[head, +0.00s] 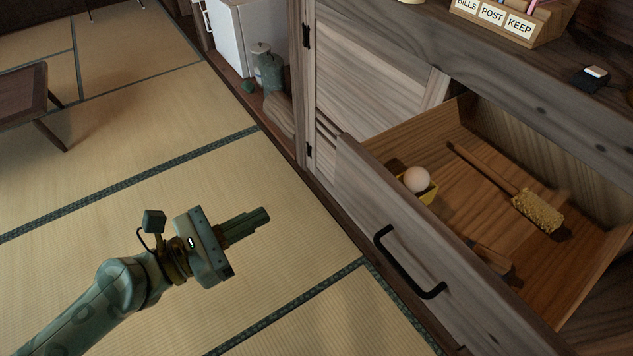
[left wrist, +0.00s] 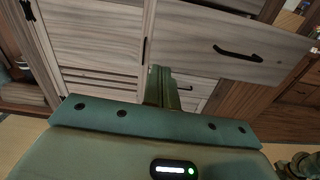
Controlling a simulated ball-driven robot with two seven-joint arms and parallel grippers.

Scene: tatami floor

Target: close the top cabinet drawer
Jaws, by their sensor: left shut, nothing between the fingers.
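The top cabinet drawer (head: 350,165) is pulled out of the wooden cabinet (head: 375,75), with its inside showing in the head view. Its front carries a black bar handle (head: 408,264). The drawer front also shows in the left wrist view (left wrist: 200,42), with the handle (left wrist: 237,53) upper right of my fingers. My left gripper (head: 262,215) is shut and empty, in front of the drawer and left of its handle, apart from both. Its closed fingers also show in the left wrist view (left wrist: 160,84). My right gripper does not clearly show in the head view.
Inside the drawer lie a white ball (head: 416,179) by a yellow box, and a long-handled brush (head: 538,210). A labelled letter holder (head: 505,22) stands on the cabinet top. A low table (head: 22,95) stands at far left. The tatami floor (head: 150,180) is clear around my left arm.

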